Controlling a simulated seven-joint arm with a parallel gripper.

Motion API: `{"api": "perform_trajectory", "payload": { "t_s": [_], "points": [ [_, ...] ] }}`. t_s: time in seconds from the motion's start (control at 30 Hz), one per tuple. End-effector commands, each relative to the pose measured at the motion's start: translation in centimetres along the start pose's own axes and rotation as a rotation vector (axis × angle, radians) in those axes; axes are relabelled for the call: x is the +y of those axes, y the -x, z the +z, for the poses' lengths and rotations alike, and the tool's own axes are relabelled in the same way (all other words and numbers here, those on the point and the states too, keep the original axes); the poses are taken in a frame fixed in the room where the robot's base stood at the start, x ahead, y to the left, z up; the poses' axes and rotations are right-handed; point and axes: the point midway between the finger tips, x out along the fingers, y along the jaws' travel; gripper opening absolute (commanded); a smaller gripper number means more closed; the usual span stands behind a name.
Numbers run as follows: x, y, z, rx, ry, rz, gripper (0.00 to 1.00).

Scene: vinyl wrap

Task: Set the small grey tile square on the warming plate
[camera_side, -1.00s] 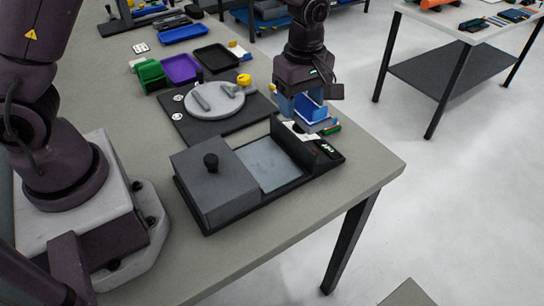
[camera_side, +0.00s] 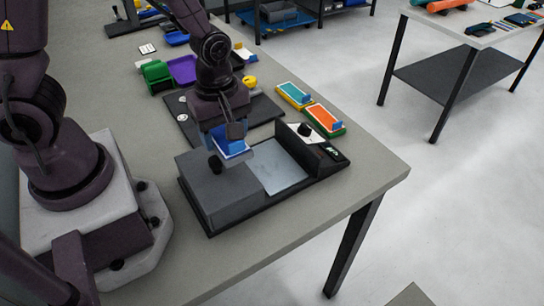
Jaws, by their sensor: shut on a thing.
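The warming plate (camera_side: 277,168) is a pale blue-grey square in a black base, and its surface looks bare. A dark grey box-like cover (camera_side: 217,195) with a black knob (camera_side: 215,164) stands on the left part of that base. My gripper (camera_side: 229,150) is left of the plate, near the back edge of the cover and behind the knob in the picture. It is shut on a blue piece (camera_side: 231,146) with a pale lower edge. I cannot tell whether this piece touches the cover. I cannot make out a separate small grey tile.
A teal-topped tile holder (camera_side: 293,93) and an orange-topped one (camera_side: 324,117) stand behind the base, each with a blue block. A white panel with a black knob (camera_side: 305,130) edges the base. Purple (camera_side: 183,69) and green (camera_side: 155,73) bins stand farther back. The front right tabletop is clear.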

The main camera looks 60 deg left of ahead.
Motion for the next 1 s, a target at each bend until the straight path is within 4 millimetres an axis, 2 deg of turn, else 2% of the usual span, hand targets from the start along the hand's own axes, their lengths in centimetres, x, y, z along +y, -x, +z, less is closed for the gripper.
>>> {"api": "perform_trajectory", "payload": {
  "t_s": [0.2,0.4,0.7,0.9,1.0],
  "points": [
    [5.4,-2.5,0.3,0.0,0.002,-0.003,0.32],
    [8.1,-6.0,0.5,-0.001,0.002,-0.004,0.32],
    [10.1,-8.4,0.7,-0.001,0.001,-0.003,0.32],
    [10.1,-11.1,0.7,-0.001,0.001,-0.004,0.32],
    [10.1,-11.4,0.7,-0.001,0.001,-0.001,0.32]
  ]
}}
